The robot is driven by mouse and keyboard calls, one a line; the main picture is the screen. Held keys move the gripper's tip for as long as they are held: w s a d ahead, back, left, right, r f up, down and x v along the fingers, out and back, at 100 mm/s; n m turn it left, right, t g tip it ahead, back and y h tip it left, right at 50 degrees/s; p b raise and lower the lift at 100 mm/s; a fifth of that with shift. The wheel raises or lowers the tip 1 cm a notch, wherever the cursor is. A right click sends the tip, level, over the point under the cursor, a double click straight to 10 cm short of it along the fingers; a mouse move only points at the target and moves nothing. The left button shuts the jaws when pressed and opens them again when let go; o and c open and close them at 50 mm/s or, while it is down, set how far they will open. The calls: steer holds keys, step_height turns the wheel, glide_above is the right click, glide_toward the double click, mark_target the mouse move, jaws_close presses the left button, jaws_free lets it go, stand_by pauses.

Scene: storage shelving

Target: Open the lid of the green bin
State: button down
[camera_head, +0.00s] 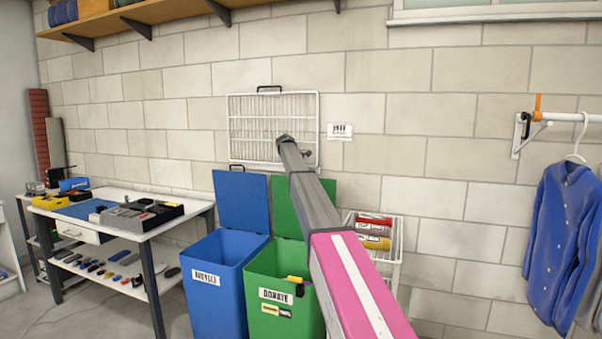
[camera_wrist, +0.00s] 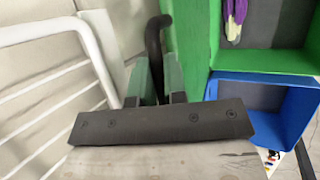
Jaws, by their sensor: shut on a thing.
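The green bin (camera_head: 259,274) stands on the floor with a "DONATE" label on its front. Its green lid (camera_head: 284,205) is raised, standing roughly upright behind the opening and partly hidden by my arm. My gripper (camera_head: 284,140) is at the lid's top edge, in front of the wall rack. In the wrist view my gripper (camera_wrist: 158,84) is shut on a black curved handle (camera_wrist: 153,36) beside the green lid (camera_wrist: 190,50). The bin's inside shows on the right there, with a purple and yellow item (camera_wrist: 234,18) in it.
A blue bin (camera_head: 213,278) with its lid (camera_head: 241,200) also raised stands left of the green one. A white wire rack (camera_head: 250,125) is on the wall close behind my gripper. A wire basket (camera_head: 396,240) with rolled items is at right, a workbench (camera_head: 135,225) at left.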

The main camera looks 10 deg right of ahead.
steer(key=c, duration=1.2)
jaws_free()
steer(key=v, duration=1.1)
steer(key=shift+f, duration=0.1)
